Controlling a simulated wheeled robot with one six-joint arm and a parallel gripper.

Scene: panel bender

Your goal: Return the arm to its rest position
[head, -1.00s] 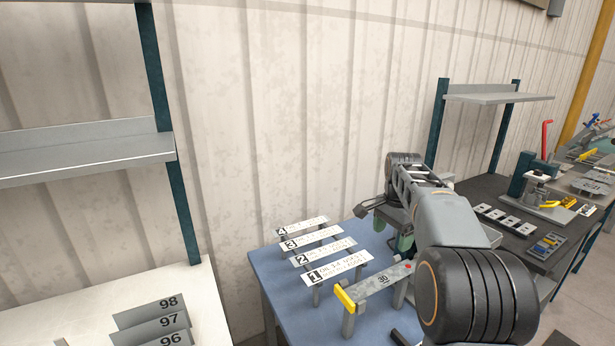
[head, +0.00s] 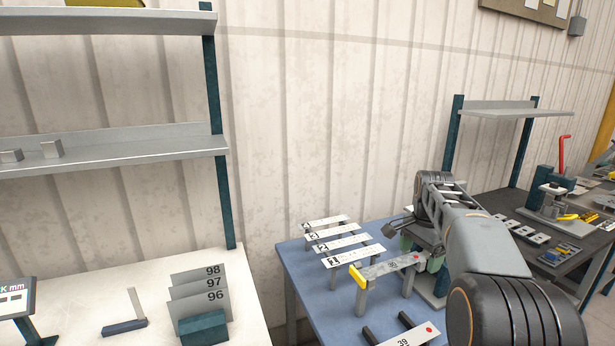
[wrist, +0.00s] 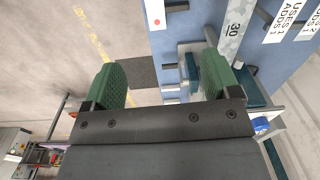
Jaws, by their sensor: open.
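My arm (head: 480,243) reaches over the right side of the blue table (head: 300,275) in the head view. My gripper (wrist: 165,82) shows in the wrist view with its two green-padded fingers wide apart and nothing between them. Below the gap I see the floor and the edge of the blue table. In the head view the gripper is mostly hidden behind the arm.
Numbered strips (head: 345,243) lie on a rack on the blue table, beside a yellow-ended bar (head: 385,268). A white table with number plates (head: 200,290) stands left. A dark bench (head: 520,228) with tools stands right. Shelves (head: 120,143) hang at upper left.

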